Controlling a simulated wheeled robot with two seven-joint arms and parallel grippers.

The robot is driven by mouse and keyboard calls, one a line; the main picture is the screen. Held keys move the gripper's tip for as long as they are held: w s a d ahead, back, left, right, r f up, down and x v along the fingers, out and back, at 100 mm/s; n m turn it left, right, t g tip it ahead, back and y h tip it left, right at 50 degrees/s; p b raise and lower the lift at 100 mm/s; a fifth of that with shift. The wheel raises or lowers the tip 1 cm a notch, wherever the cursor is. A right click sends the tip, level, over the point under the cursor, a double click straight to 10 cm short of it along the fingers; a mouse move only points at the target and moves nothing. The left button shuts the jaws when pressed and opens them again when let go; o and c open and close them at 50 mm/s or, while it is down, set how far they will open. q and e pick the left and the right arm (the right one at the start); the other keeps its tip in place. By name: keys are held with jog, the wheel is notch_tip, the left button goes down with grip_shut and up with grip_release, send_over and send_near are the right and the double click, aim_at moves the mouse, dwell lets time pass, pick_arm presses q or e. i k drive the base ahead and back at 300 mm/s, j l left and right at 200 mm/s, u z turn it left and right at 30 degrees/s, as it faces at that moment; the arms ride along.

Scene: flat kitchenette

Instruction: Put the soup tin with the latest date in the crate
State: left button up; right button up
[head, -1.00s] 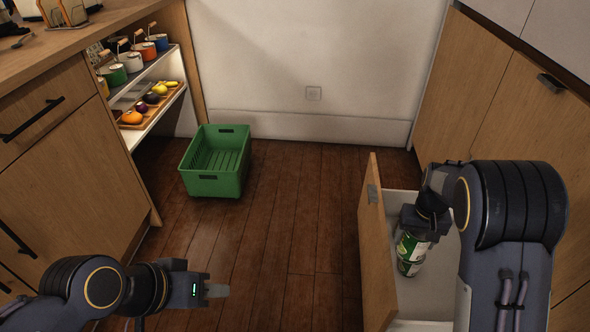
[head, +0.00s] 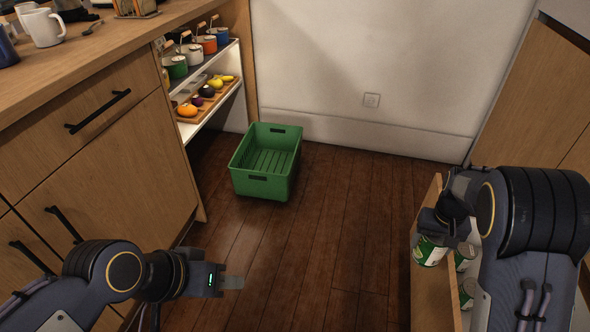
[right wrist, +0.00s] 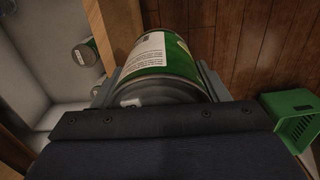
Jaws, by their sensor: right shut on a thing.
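My right gripper (head: 437,232) is shut on a green-and-white soup tin (head: 430,251), held beside the top edge of the open drawer front. The same tin (right wrist: 167,52) fills the middle of the right wrist view between the fingers; its date cannot be read. Other green tins (head: 466,256) (head: 467,292) stand in the drawer; one also shows in the right wrist view (right wrist: 86,53). The green crate (head: 262,185) sits empty on the floor, well to the left of the held tin. My left gripper (head: 232,283) is at the lower left, away from everything; its fingers look together.
The drawer front (head: 436,290) stands out from the right cabinet. Wooden floor (head: 345,225) between drawer and crate is clear. On the left are a counter (head: 100,50) with mugs and an open shelf with pots and a tray of fruit and vegetables (head: 208,98).

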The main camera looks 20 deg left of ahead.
aim_at(270, 171)
jog(key=i+j+u, duration=0.35)
jog(key=i, duration=0.2)
jog(key=i+z, duration=0.15)
jog(key=i, duration=0.45)
jog(key=i+l+u, duration=0.1)
jog(key=i+u, duration=0.15)
jog(key=u, duration=0.2)
jog(key=i+l+u, duration=0.15)
jog(key=u, duration=0.3)
jog(key=i+l+u, duration=0.25)
jog(key=u, duration=0.2)
jog(key=i+l+u, duration=0.15)
jog(key=l+u, duration=0.15)
jog(key=u, duration=0.15)
jog(key=l+u, duration=0.3)
jog(key=u, duration=0.15)
jog(key=i+l+u, duration=0.1)
jog(key=l+u, duration=0.3)
